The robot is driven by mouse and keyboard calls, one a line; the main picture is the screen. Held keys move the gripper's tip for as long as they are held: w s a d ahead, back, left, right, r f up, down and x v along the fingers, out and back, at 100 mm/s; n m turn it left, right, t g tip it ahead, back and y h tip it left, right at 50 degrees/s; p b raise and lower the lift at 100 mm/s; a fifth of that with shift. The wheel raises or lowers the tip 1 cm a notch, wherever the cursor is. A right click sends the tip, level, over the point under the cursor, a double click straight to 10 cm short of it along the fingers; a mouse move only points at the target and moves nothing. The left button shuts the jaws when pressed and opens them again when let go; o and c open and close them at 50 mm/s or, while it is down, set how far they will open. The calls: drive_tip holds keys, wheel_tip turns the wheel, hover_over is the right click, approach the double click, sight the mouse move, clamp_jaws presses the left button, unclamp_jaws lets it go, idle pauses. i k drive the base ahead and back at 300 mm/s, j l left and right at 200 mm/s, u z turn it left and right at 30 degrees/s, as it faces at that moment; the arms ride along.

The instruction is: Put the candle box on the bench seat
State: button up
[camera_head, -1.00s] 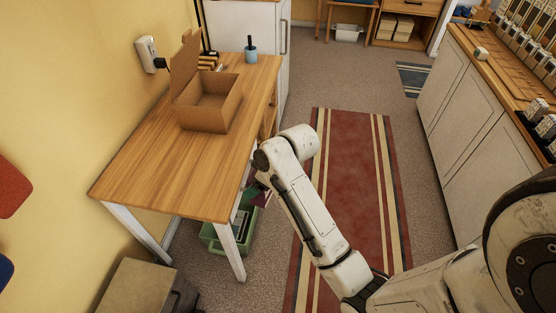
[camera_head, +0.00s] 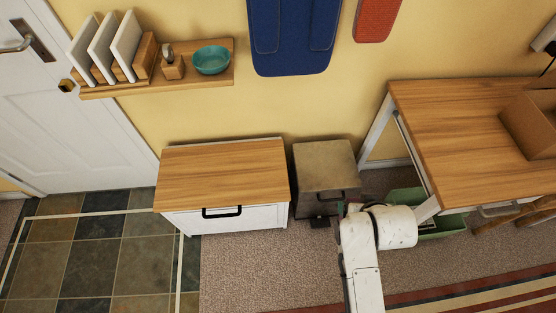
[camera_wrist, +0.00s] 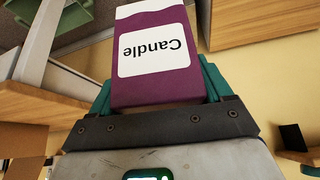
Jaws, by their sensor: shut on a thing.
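The candle box (camera_wrist: 152,55) is purple with a white label reading "Candle", upside down in the wrist view. My gripper (camera_wrist: 158,88) is shut on it, with a teal finger on each side of the box. In the head view my wrist covers most of the gripper, and I cannot make out the box there. A low white bench with a wooden seat (camera_head: 222,172) and a black front handle stands against the yellow wall, left of my arm. Its seat is bare.
A grey metal cabinet (camera_head: 325,168) stands between the bench and the wooden table (camera_head: 450,125). A green crate (camera_head: 440,222) sits under the table. A wall shelf (camera_head: 160,82) with a teal bowl (camera_head: 211,60) hangs above the bench. Tiled floor (camera_head: 95,250) lies left, by the door.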

sight(221, 173)
drive_tip(key=i+u, duration=0.15)
drive_tip(key=u, duration=0.25)
drive_tip(key=i+l+u, duration=0.1)
drive_tip(key=u, duration=0.3)
drive_tip(key=i+l+u, duration=0.1)
drive_tip(key=u, duration=0.3)
drive_tip(key=i+l+u, duration=0.15)
drive_tip(key=u, duration=0.25)
drive_tip(key=i+l+u, duration=0.1)
drive_tip(key=l, duration=0.25)
drive_tip(key=i+l+u, duration=0.2)
drive_tip(key=i+l, duration=0.15)
drive_tip(key=l, duration=0.35)
drive_tip(key=i+l+u, duration=0.1)
drive_tip(key=l, duration=0.25)
